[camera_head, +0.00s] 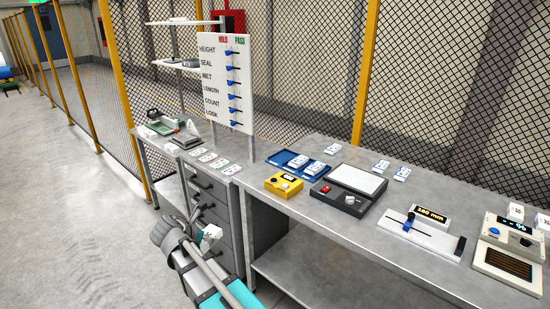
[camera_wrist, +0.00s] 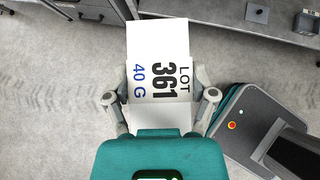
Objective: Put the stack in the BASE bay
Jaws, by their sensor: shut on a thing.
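My gripper (camera_wrist: 164,96) is shut on a white block or card marked "LOT 361 40 G" (camera_wrist: 160,38), with one finger on each side of it. In the head view my gripper (camera_head: 199,240) is low in front of the grey drawer unit, below the bench top. The white piece (camera_head: 211,232) shows small at its tip, partly hidden by the gripper. I see no hoist, no stack and no bay marked BASE in either view.
A grey bench (camera_head: 330,216) carries a blue tray (camera_head: 283,157) with white pieces, a yellow box (camera_head: 284,185), a dark-framed device (camera_head: 345,192), a slide gauge (camera_head: 425,233) and a beige meter (camera_head: 507,252). A HOLD/PASS board (camera_head: 226,85) stands behind. The floor at left (camera_head: 70,200) is clear.

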